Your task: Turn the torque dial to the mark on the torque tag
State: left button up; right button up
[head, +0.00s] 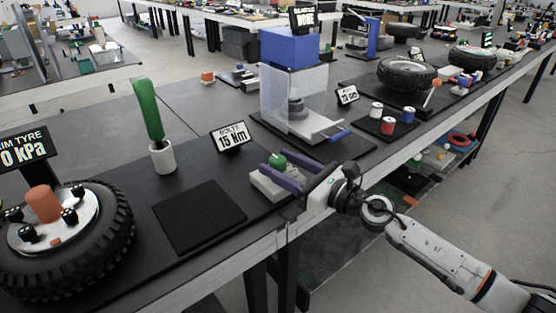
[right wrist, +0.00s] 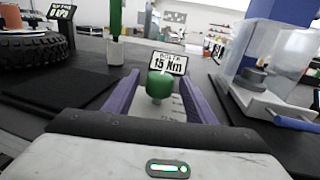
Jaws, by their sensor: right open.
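The torque dial is a green round knob (head: 277,160) on a pale grey block (head: 270,184) near the table's front edge. It also shows in the right wrist view (right wrist: 159,86), centred ahead with a light line on its top. The torque tag (head: 231,137) stands behind it and reads "BOLTS 15 Nm"; it also shows in the right wrist view (right wrist: 167,63). My right gripper (head: 275,165) is open, its purple fingers on either side of the knob with gaps visible in the wrist view. Scale marks around the dial are not readable. My left gripper is out of view.
A green-handled tool (head: 148,110) stands upright in a white cup (head: 162,157). A black mat (head: 199,216) lies left of the dial. A tyre (head: 120,235) sits at far left. A clear-walled press with a blue top (head: 290,50) stands behind right.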

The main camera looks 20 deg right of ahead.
jog(key=shift+w+a, duration=0.3)
jog(key=shift+w, duration=0.15)
